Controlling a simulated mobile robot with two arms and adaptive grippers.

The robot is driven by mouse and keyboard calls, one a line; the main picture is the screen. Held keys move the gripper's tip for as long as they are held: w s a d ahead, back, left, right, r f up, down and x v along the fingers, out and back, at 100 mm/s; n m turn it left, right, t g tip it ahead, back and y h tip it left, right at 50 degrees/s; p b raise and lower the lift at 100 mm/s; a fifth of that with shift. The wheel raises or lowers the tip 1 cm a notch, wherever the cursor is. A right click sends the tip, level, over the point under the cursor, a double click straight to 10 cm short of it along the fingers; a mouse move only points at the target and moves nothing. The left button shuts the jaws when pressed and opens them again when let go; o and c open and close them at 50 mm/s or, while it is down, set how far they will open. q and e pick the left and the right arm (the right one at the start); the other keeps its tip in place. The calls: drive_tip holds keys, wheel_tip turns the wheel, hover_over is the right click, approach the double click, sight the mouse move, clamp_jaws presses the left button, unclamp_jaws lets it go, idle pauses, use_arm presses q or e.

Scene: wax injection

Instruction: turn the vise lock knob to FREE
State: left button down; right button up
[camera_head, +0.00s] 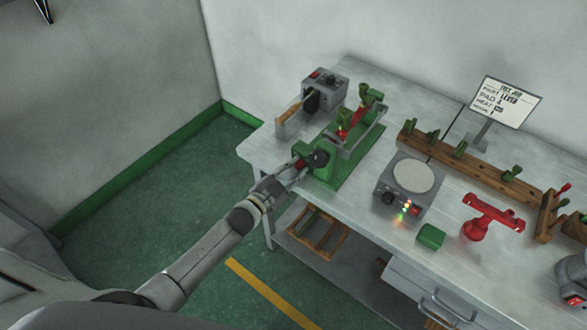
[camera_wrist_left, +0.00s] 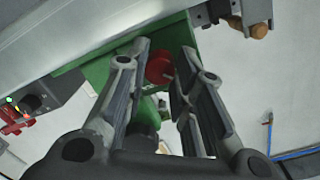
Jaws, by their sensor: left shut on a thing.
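The green vise (camera_head: 325,170) stands at the front left part of the workbench. A red knob (camera_head: 299,164) is on its near end, beside a dark round part (camera_head: 318,158). My left gripper (camera_head: 294,171) reaches in from the lower left and is shut on the red knob. In the left wrist view the red knob (camera_wrist_left: 160,68) sits between the two fingers, with the green vise body (camera_wrist_left: 180,36) behind it. The fingers hide part of the knob, and no FREE marking is readable.
A grey control box (camera_head: 325,90) stands behind the vise. To the right are a hot plate (camera_head: 411,176) with lit lamps, a green block (camera_head: 431,236), a red stand (camera_head: 490,216) and a wooden rack (camera_head: 470,168). A sign (camera_head: 506,102) stands at the back.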

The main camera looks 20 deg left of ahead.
use_arm(q)
drive_tip(key=shift+f, duration=0.1)
idle(0.4)
drive_tip(key=c, duration=1.5)
unclamp_jaws()
drive_tip(key=shift+s, duration=0.1)
drive_tip(key=v, duration=1.2)
